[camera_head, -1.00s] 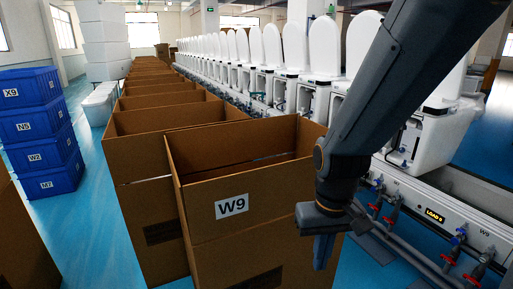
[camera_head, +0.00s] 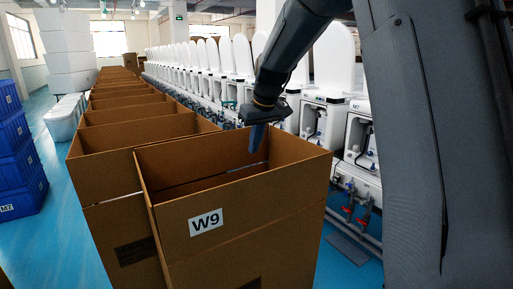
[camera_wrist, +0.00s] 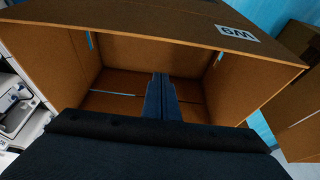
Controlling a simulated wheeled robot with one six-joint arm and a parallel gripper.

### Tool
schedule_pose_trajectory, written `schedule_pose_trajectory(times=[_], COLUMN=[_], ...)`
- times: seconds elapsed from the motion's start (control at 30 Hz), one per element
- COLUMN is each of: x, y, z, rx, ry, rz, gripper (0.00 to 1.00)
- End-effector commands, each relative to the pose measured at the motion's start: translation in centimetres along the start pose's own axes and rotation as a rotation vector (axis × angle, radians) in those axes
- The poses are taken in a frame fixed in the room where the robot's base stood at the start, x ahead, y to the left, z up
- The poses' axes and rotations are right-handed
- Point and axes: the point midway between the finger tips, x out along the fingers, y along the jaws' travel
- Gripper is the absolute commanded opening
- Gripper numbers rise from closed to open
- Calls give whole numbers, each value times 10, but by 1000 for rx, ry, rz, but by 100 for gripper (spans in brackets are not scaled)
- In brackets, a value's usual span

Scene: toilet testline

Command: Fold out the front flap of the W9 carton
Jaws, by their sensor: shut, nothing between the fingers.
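The W9 carton (camera_head: 240,225) is a brown cardboard box with an open top and a white W9 label (camera_head: 206,222) on its near wall. Its walls and flaps stand upright. My gripper (camera_head: 256,142) points down over the carton's opening, near its back right part, with the fingertips around rim height. In the wrist view my closed fingers (camera_wrist: 162,82) point into the carton's interior, with nothing between them. The labelled front wall (camera_wrist: 200,32) crosses the top of that view, apart from the fingers. The carton's base is partly cut off.
More open cartons (camera_head: 125,133) stand in a row behind. Toilets on a testline (camera_head: 330,110) run along the right, with pipes and red valves low down. Blue crates (camera_head: 18,165) stand at the left. Blue floor (camera_head: 75,215) shows between crates and cartons.

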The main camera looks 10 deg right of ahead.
Motion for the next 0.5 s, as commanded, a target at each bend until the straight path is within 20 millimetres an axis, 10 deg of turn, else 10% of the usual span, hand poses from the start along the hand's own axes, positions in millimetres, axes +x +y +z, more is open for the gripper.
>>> schedule_pose_trajectory(times=[0.4,0.5], x=[76,69], y=[-1,0], z=[2,14], rx=[1,2], ry=[-4,-1], rz=[-1,0], gripper=[0,0])
